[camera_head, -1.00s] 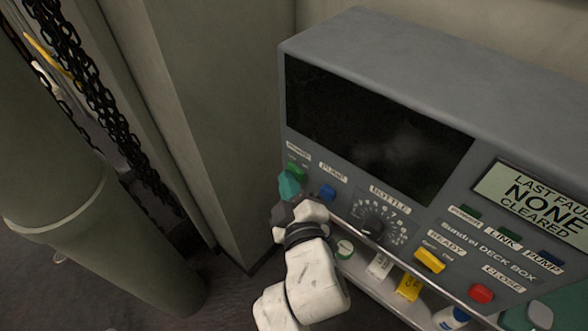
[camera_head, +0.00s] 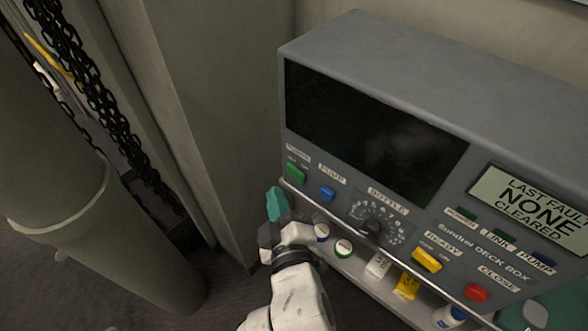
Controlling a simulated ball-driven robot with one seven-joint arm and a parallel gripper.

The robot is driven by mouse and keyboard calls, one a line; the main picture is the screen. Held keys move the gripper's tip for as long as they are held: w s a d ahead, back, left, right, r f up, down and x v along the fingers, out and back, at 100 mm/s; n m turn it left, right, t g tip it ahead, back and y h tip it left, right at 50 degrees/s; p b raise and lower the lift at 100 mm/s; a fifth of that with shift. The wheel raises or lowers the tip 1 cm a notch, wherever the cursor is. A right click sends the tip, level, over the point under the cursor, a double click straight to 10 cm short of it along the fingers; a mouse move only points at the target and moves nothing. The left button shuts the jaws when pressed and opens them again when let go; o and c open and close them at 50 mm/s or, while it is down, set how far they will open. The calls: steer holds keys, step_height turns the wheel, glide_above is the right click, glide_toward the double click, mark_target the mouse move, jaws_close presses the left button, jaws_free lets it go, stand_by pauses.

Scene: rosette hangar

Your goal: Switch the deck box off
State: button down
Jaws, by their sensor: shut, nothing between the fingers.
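The deck box (camera_head: 470,232) is a grey console with a dark, blank screen (camera_head: 372,130) and a small panel reading "LAST FAULT NONE CLEARED" (camera_head: 527,205). Its green power switch (camera_head: 296,173) is at the left end of the front, below a small label. My gripper (camera_head: 275,203), with teal fingertips, is shut and empty. It shows just below and left of the green switch, apart from it. The indicator lamps by POWER, LINK and PUMP look dark.
A blue pump switch (camera_head: 327,194), bottle dial (camera_head: 371,227), yellow switch (camera_head: 427,260) and red close button (camera_head: 477,292) line the front. Small containers, including a yellow one (camera_head: 406,286), stand on the shelf below. A thick pipe (camera_head: 75,230) and chains (camera_head: 95,95) are at left.

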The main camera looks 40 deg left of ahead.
steer(key=shift+s+d, duration=0.1)
steer(key=shift+s, duration=0.7)
